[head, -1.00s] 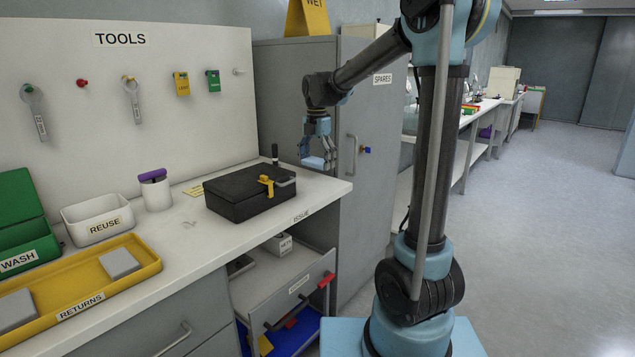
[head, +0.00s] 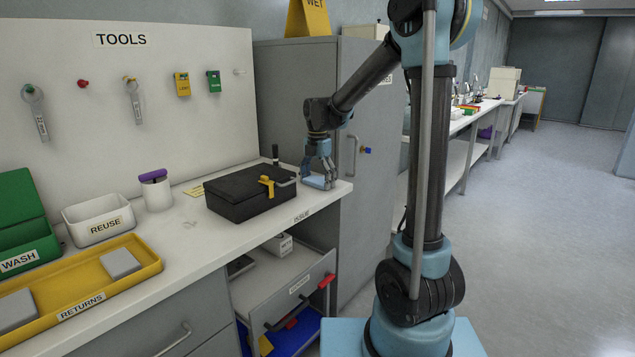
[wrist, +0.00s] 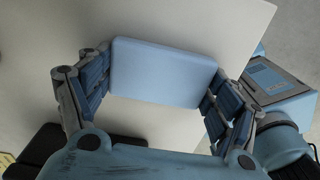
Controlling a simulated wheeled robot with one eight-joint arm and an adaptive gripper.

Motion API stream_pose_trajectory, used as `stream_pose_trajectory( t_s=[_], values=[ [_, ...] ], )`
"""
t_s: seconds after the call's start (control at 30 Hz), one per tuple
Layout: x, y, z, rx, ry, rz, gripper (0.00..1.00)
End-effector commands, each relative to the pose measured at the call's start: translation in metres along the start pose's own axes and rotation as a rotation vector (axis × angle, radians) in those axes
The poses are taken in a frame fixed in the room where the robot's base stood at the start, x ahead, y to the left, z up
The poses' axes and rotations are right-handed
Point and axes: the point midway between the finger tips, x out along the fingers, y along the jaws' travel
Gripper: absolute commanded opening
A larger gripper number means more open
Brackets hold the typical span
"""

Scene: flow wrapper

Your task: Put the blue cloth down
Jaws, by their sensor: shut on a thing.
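The blue cloth (wrist: 162,70), a light blue folded pad with rounded corners, lies between the two fingers of my gripper (wrist: 160,88) in the wrist view. My gripper is shut on it from both sides. In the head view my gripper (head: 319,178) is low at the right end of the white worktop (head: 328,199), with the cloth (head: 316,183) under its fingers. The cloth is at or very close to the worktop surface; I cannot tell whether it touches.
A black case (head: 245,192) with a yellow latch stands just left of my gripper. A grey cabinet (head: 300,90) rises behind. Below, a drawer (head: 300,290) is open. A yellow returns tray (head: 125,283), a white reuse bin (head: 97,220) and a purple-lidded jar (head: 155,192) stand farther left.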

Motion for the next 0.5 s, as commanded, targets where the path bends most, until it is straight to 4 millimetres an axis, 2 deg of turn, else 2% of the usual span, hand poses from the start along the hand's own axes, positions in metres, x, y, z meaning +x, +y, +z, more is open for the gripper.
stream_pose_trajectory(
  t_s=[0.03,0.1,0.5],
  values=[
    [0.0010,0.0001,0.0000,0.000,0.000,0.000,0.84],
    [0.0007,0.0001,-0.0001,0.000,0.000,0.000,1.00],
    [0.0005,0.0007,-0.0007,-0.001,0.000,0.000,1.00]
  ],
)
